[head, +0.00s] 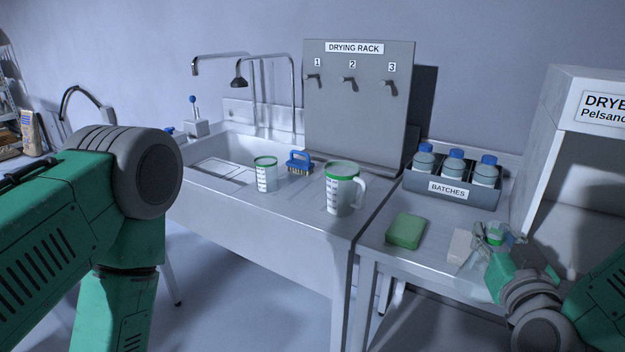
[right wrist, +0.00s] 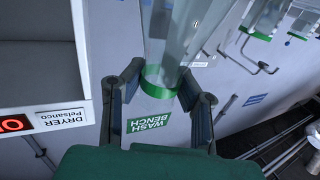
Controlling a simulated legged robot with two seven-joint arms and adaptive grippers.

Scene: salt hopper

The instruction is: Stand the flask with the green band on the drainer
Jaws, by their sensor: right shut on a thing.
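The clear flask with the green band (right wrist: 160,83) is held in my right gripper (right wrist: 163,88), whose two fingers close around it at the band in the right wrist view. In the head view the right gripper (head: 494,240) is at the lower right, over the side table, with the tilted glass partly hidden by the fingers. The drainer is not labelled; the bare steel top beside the sink (head: 290,205) may be it. A beaker with a green rim (head: 266,177) and a jug with a green rim (head: 340,193) stand there. My left gripper is out of view.
A green sponge (head: 405,231) lies left of my right gripper. Behind it is a grey batches tray (head: 425,187) with blue-capped bottles. The dryer (head: 572,135) stands close on the right. The drying rack board (head: 358,115) has three pegs. A blue brush (head: 299,163) lies near the beaker.

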